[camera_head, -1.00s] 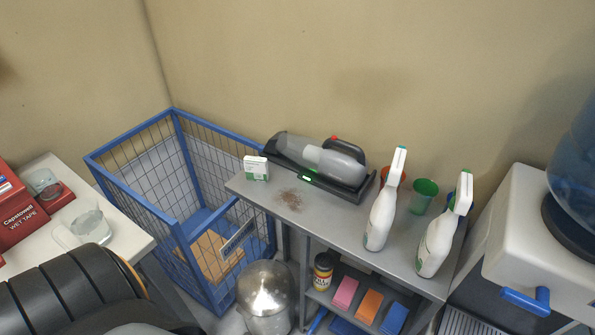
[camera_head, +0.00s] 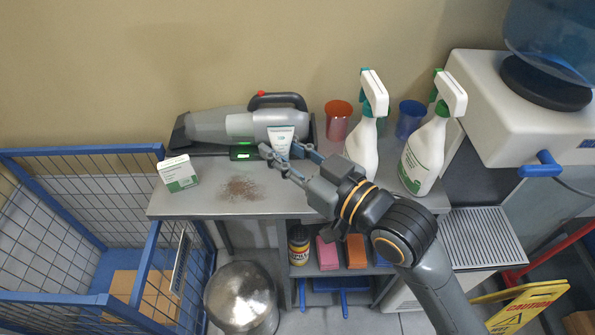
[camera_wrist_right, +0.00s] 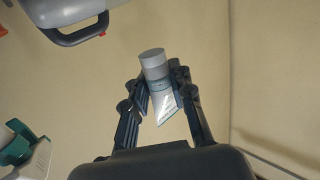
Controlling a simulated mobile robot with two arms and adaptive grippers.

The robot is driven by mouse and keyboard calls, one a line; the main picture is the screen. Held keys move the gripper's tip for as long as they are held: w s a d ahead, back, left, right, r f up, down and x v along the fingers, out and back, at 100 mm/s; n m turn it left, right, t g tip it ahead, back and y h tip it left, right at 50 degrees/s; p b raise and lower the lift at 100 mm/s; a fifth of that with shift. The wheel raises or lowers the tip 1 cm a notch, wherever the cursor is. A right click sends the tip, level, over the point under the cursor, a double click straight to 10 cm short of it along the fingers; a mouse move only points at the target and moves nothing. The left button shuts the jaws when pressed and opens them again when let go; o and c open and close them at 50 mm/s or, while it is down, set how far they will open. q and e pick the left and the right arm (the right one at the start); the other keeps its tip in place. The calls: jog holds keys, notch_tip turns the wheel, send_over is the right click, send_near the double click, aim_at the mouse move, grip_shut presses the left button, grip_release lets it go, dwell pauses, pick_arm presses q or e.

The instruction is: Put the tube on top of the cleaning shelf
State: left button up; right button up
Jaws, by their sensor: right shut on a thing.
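The tube (camera_head: 281,138) is white with a dark band and is in my right gripper (camera_head: 289,154), above the shelf top in the head view. In the right wrist view the tube (camera_wrist_right: 157,85), with its grey cap, sits between the two dark fingers of the right gripper (camera_wrist_right: 158,88), which are shut on it. The cleaning shelf (camera_head: 215,205) is a grey unit with a flat top; the tube shows in front of the hand vacuum. From the head view I cannot tell its exact height above the top. My left gripper is not in view.
On the shelf top stand a hand vacuum (camera_head: 225,126), a small white-green box (camera_head: 178,173), two spray bottles (camera_head: 363,145) (camera_head: 424,155) and coloured cups (camera_head: 338,121). Brown dirt (camera_head: 241,188) lies on it. A blue wire cage (camera_head: 80,150) stands left, a water dispenser (camera_head: 500,95) right.

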jog(key=w+a+f+n+g+y+b, duration=0.1)
jog(key=w+a+f, duration=0.1)
jog(key=a+f, duration=0.2)
jog(key=w+a+f+n+g+y+b, duration=0.1)
jog(key=w+a+f, duration=0.2)
jog(key=a+f, duration=0.2)
jog(key=w+a+f+n+g+y+b, duration=0.1)
jog(key=w+a+f+g+b, duration=0.1)
jog(key=a+f, duration=0.3)
jog(key=shift+x, duration=0.85)
notch_tip(320, 180, down, 3)
jog(key=shift+a+f, duration=0.1)
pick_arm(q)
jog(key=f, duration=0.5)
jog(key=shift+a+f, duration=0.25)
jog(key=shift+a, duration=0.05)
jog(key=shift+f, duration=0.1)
pick_arm(e)
jog(key=shift+f, duration=0.1)
jog(key=o, duration=0.5)
jog(key=shift+b, duration=0.3)
jog(key=o, duration=0.5)
jog(key=shift+c, duration=0.2)
